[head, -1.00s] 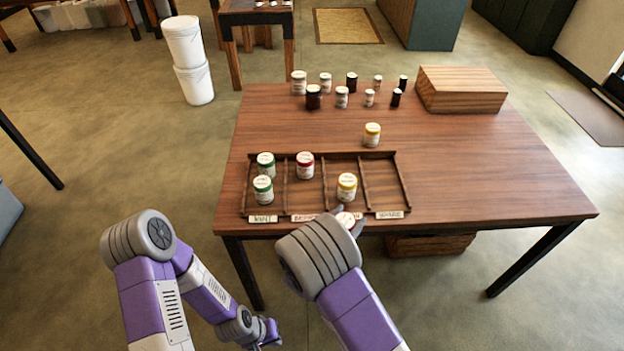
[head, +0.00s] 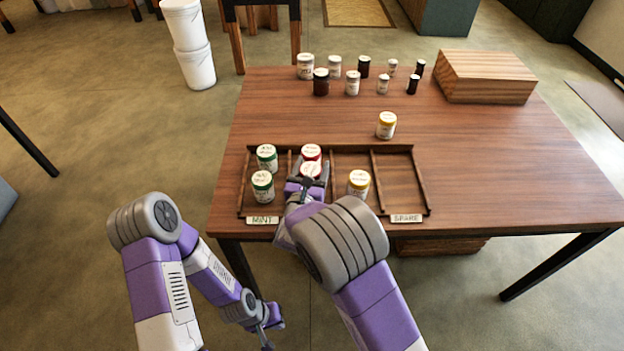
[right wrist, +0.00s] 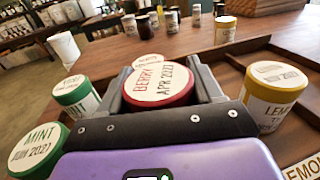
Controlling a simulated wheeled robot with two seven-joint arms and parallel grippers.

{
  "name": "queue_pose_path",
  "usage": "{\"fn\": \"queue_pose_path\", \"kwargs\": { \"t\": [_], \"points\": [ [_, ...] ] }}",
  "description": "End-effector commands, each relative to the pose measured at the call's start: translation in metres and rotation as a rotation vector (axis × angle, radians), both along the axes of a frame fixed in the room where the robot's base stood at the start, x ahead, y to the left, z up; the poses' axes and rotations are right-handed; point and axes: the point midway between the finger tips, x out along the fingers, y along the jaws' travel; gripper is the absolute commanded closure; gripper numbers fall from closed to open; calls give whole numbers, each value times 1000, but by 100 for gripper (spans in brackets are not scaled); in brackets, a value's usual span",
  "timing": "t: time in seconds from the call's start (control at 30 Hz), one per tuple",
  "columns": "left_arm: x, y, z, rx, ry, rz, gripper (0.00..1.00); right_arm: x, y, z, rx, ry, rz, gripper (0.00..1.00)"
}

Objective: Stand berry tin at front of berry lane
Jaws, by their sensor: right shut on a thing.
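My right gripper (head: 307,184) is over the front of the berry lane, the second lane from the left in the rack (head: 428,195). It is shut on a red-lidded berry tin (right wrist: 160,84), whose lid reads BERRY APR 2023; its white lid top also shows in the head view (head: 311,170). Another berry tin (head: 311,152) stands just behind it in the same lane. Whether the held tin touches the lane floor cannot be told. The berry label is hidden by my arm. My left gripper (head: 267,333) hangs low in front of the table, its fingers too small to judge.
Two green-lidded mint tins (head: 263,186) stand in the lane to the left. A yellow-lidded lemon tin (head: 358,184) stands to the right. Another yellow-lidded tin (head: 386,125) stands behind the rack. The spare lane is empty. Several jars and a wooden box (head: 485,76) are at the back.

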Motion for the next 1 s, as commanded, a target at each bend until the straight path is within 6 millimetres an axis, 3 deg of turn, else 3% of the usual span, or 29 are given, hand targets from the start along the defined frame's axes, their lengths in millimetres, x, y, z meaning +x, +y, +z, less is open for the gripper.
{"fn": "queue_pose_path", "kwargs": {
  "t": [0.2,0.6,0.63,0.7,0.77,1.0],
  "points": [
    [0,0,-13,0,0,0,100,0,0,-31,0,-1,0,70],
    [0,0,-16,0,0,0,100,0,0,-37,2,-1,0,70],
    [0,0,-15,0,0,0,100,0,0,-36,2,0,0,31],
    [0,0,-15,0,0,0,100,0,0,-35,2,0,0,20],
    [0,0,-15,0,0,0,100,0,0,-35,1,0,0,11],
    [0,0,-15,0,0,0,100,0,0,-35,1,0,0,10]
  ]
}}
